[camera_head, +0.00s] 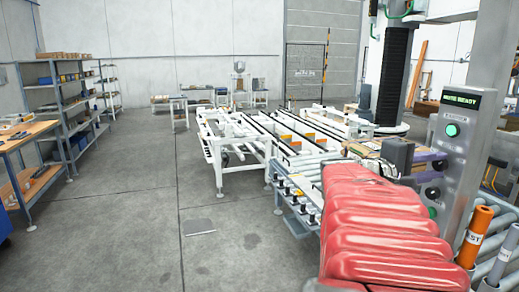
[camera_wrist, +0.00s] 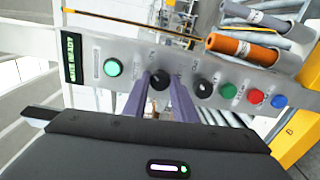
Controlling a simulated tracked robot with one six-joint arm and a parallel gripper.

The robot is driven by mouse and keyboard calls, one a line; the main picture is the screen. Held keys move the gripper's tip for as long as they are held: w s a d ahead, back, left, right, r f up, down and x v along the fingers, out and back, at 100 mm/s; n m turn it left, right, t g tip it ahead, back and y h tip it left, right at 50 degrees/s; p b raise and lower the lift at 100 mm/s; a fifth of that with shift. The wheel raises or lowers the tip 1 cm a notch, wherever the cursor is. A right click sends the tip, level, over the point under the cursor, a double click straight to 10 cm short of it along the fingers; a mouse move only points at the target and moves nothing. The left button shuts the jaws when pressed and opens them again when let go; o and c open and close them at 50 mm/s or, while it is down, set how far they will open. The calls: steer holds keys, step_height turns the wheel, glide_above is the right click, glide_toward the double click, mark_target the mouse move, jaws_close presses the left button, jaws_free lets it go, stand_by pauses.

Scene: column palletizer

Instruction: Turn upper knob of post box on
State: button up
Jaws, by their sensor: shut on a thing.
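The post box (camera_head: 464,135) is a grey upright panel at the right of the head view. It fills the upper part of the wrist view (camera_wrist: 85,60), lying sideways there. Its upper knob (camera_wrist: 160,79) is black and sits between my two purple fingers, beside a lit green lamp (camera_wrist: 112,67). My gripper (camera_wrist: 158,86) is shut on this knob; in the head view my gripper (camera_head: 428,157) reaches the panel face. The lower black knob (camera_wrist: 203,88) is free, also in the head view (camera_head: 432,193). The upper knob's pointer direction is not clear.
Green (camera_wrist: 228,91), red (camera_wrist: 256,96) and blue (camera_wrist: 279,101) buttons follow the lower knob. A display (camera_head: 459,101) tops the panel. Orange (camera_head: 474,236) and grey (camera_head: 499,265) rolls lie by the box. Roller conveyors (camera_head: 305,172) stand behind; floor at left is open.

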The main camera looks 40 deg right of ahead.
steer(key=o, duration=0.7)
steer(key=shift+s+f, duration=0.1)
steer(key=shift+f, duration=0.2)
steer(key=o, duration=0.3)
steer(key=shift+r, duration=0.2)
steer(key=shift+o, duration=0.2)
steer(key=v, duration=1.3)
steer(key=shift+a, duration=0.35)
steer(key=shift+f, duration=0.1)
